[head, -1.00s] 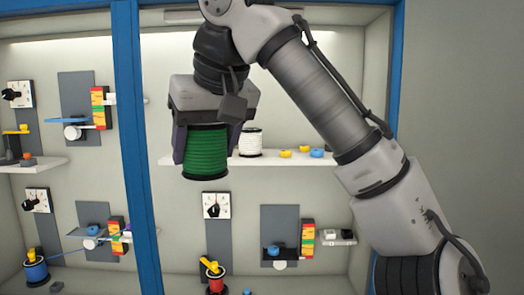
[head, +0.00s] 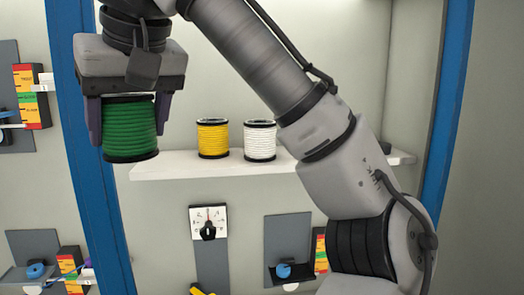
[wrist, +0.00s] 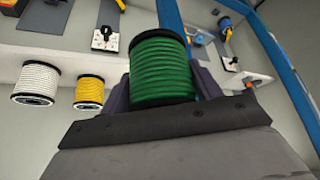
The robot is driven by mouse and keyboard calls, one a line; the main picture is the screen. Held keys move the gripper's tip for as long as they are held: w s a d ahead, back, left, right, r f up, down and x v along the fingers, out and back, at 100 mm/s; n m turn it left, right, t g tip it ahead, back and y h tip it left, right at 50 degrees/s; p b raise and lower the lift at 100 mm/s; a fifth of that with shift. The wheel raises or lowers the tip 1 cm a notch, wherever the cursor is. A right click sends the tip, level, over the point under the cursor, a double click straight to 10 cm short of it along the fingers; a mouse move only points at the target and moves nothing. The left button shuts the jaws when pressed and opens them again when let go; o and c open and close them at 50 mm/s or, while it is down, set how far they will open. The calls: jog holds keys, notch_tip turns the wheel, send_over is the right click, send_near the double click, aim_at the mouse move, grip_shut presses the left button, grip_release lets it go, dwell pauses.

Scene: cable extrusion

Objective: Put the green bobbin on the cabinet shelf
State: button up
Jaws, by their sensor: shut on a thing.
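The green bobbin (head: 130,128) has black end rims and hangs upright in my gripper (head: 128,112), at the left of the head view. My gripper is shut on it, with a finger on either side. The bobbin also shows at the top middle of the wrist view (wrist: 161,68). The cabinet shelf (head: 200,168) is a white board in the head view, to the right of the bobbin. The bobbin is near the shelf's left end and the blue post, and no contact shows. The shelf's right part is hidden behind my arm.
A yellow bobbin (head: 213,139) and a white bobbin (head: 260,142) stand side by side on the shelf. Bare shelf shows left of the yellow one. A blue upright post (head: 85,165) stands behind my gripper. A dial (head: 208,222) is on the wall below the shelf.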

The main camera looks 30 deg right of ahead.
jog(key=shift+w+r, duration=0.1)
jog(key=shift+w, duration=0.2)
jog(key=w+d+f+p, duration=0.1)
jog(key=w+d+p, duration=0.1)
jog(key=w, duration=0.4)
jog(key=w+d+f+p, duration=0.1)
jog(key=w+d+p, duration=0.1)
jog(key=w, duration=0.4)
jog(key=w+d+p, duration=0.2)
jog(key=w+d, duration=0.1)
jog(key=w, duration=0.3)
jog(key=shift+d+f, duration=0.35)
jog(key=shift+f, duration=0.05)
notch_tip(320, 180, down, 4)
jog(key=shift+r, duration=0.15)
jog(key=shift+w+f, duration=0.15)
jog(key=shift+f, duration=0.15)
